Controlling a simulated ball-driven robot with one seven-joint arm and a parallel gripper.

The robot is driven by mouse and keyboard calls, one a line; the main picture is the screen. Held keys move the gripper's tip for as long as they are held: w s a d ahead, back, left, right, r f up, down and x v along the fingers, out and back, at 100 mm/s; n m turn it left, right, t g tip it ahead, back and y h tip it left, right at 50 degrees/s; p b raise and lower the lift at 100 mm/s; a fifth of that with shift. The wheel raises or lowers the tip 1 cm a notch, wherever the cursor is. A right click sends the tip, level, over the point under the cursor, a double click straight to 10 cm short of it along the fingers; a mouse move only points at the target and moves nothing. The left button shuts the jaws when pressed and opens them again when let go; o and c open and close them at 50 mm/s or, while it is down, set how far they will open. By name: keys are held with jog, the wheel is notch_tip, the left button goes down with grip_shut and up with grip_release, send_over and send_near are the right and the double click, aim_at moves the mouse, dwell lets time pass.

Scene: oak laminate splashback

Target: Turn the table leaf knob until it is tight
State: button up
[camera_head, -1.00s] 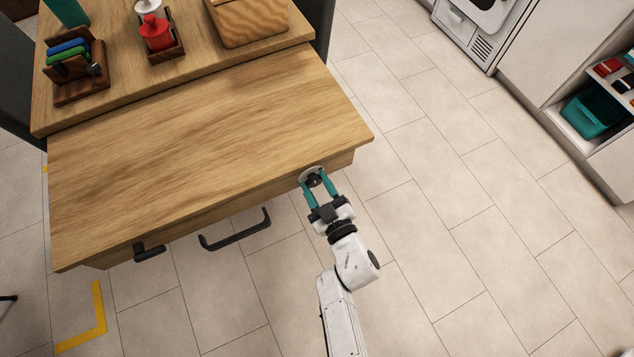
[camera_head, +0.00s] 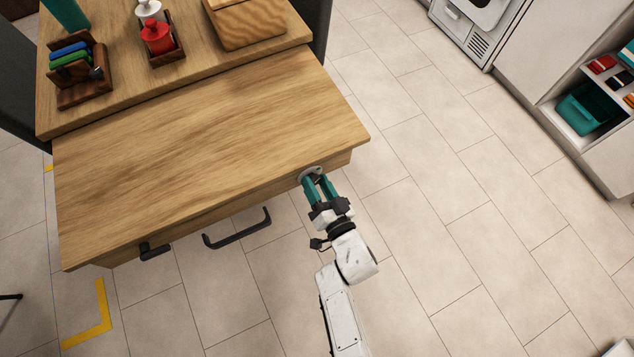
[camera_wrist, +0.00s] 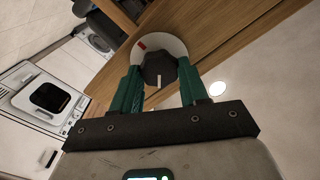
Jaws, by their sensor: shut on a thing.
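The table leaf (camera_head: 210,150) is a flat wooden panel with a front edge. The knob (camera_wrist: 158,68) is dark and faceted, with a white line on it. It sits on a pale round plate (camera_wrist: 146,45) with a red mark at its upper left. In the head view the plate (camera_head: 311,173) shows at the right end of the leaf's front edge, with the knob mostly hidden by my fingers. My gripper (camera_head: 317,186) has teal fingers shut on the knob, one on each side; it also shows in the wrist view (camera_wrist: 158,80).
A dark bar handle (camera_head: 237,229) and a smaller dark handle (camera_head: 154,251) stick out below the leaf's front, left of my gripper. The tiled floor to the right is clear.

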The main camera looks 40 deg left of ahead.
jog(key=shift+d+f+m, duration=0.1)
jog(key=shift+f+m, duration=0.05)
jog(key=shift+m, duration=1.45)
jog(key=o, duration=1.1)
jog(key=shift+c, duration=0.2)
jog(key=p+v, duration=0.5)
jog(key=v, duration=0.5)
jog(key=shift+d, duration=0.35)
